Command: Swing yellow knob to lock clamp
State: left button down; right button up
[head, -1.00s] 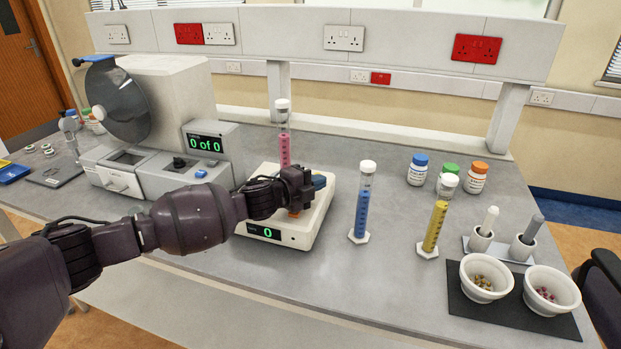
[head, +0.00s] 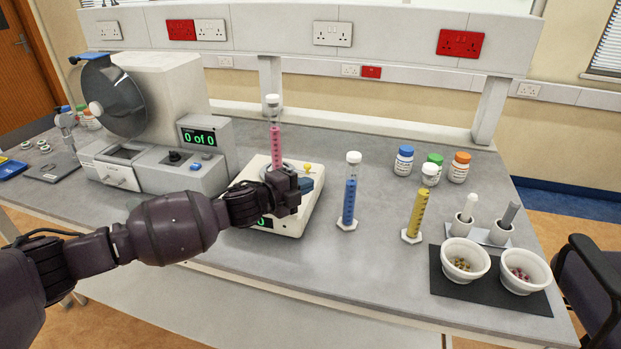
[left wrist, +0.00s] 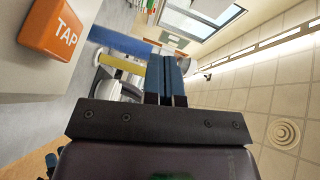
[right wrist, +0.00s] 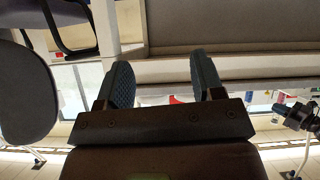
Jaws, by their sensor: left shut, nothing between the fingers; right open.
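A small yellow knob (head: 307,168) shows on the white device (head: 290,222) with a green display, just behind my left gripper's fingertips. My left gripper (head: 306,185) is shut and empty, over the device's right part; I cannot tell if it touches the knob. Its shut blue fingers show in the left wrist view (left wrist: 172,78). The arm hides much of the device's top and part of its display. No clamp can be made out clearly. My right gripper (right wrist: 165,82) is open and empty in the right wrist view, away from the device.
A pink cylinder (head: 275,142) stands at the device's back. Blue (head: 349,200) and yellow (head: 417,213) cylinders stand to the right. A large machine (head: 165,110) is at the left. An orange TAP button (left wrist: 58,28) shows in the left wrist view. The bench front is clear.

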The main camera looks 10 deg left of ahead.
pick_arm(q)
jog(key=s+a+r, duration=0.1)
jog(key=s, duration=0.5)
jog(key=s+a+f+n+y, duration=0.1)
jog(key=s+f+n+y, duration=0.1)
jog(key=s+f+n, duration=0.2)
jog(key=s+a+f+n+t+y, duration=0.1)
jog(key=s+a+f+n+y, duration=0.1)
jog(key=s+f+n, duration=0.2)
jog(key=s+a+f+n+y, duration=0.1)
jog(key=s+f+n, duration=0.3)
jog(key=n, duration=0.5)
jog(key=shift+s+a+f+y, duration=0.1)
jog(key=shift+a+f+y, duration=0.2)
jog(key=shift+y, duration=0.2)
jog(key=s+a+f+n+g+y, duration=0.1)
jog(key=s+a+f+n, duration=0.1)
jog(key=s+f, duration=0.4)
jog(key=s+a+f+n+g+y, duration=0.1)
jog(key=s+a+f+n+y, duration=0.1)
jog(key=s+f, duration=0.4)
jog(key=s+n, duration=0.1)
jog(key=s, duration=0.3)
jog(key=shift+s+a+g+y, duration=0.3)
jog(key=shift+s+a+g, duration=0.05)
jog(key=shift+g, duration=0.05)
